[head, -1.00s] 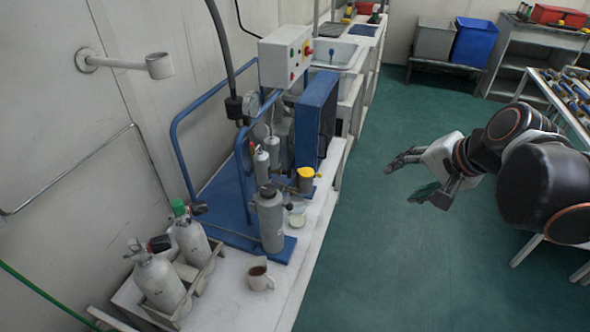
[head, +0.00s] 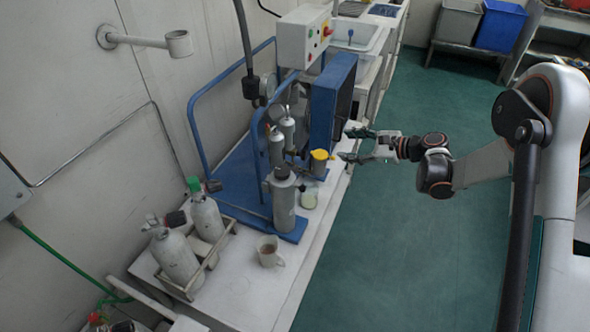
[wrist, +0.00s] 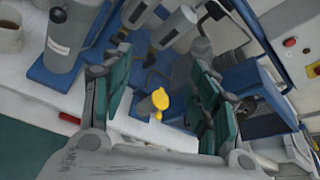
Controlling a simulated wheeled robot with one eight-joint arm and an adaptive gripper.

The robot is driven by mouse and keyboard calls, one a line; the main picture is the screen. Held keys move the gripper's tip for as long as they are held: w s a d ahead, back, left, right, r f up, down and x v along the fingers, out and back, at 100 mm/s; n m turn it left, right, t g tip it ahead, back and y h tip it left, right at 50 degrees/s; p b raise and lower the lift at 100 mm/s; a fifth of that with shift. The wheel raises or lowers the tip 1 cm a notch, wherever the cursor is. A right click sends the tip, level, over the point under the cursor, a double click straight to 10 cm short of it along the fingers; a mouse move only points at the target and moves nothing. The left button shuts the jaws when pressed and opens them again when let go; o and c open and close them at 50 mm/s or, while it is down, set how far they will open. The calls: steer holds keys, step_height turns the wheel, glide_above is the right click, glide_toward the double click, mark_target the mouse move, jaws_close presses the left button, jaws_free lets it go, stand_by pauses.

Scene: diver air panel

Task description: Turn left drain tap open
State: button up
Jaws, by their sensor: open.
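My gripper (head: 352,144) is open and empty at the right side of the blue-framed compressor unit (head: 227,196), over the bench edge. In the wrist view its two green-padded fingers (wrist: 158,62) stand wide apart. A yellow-topped grey piece (head: 319,163) stands just left of the fingertips in the head view. In the wrist view its yellow top (wrist: 158,99) shows between the fingers, with no contact seen. Two slim grey cylinders (head: 277,148) stand behind it. I cannot make out the left drain tap for certain; the taps are too small or hidden.
A blue panel (head: 332,102) rises behind the gripper. Two diving tanks (head: 176,256) sit at left. The green floor (head: 420,260) is clear.

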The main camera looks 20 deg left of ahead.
step_height(320, 180, down, 8)
steer(key=a+m+g+y, duration=0.1)
steer(key=a+m+y, duration=0.1)
steer(key=a, duration=0.1)
steer(key=m+g+y, duration=0.1)
steer(key=m+y, duration=0.1)
steer(key=y, duration=0.1)
glide_toward(294, 170)
steer(key=a, duration=0.3)
steer(key=a+b, duration=0.1)
steer(key=a, duration=0.2)
steer(key=w+a+b, duration=0.1)
steer(key=a, duration=0.3)
steer(key=shift+f, duration=0.2)
steer(key=shift+c, duration=0.2)
steer(key=shift+s, duration=0.1)
steer(key=c, duration=1)
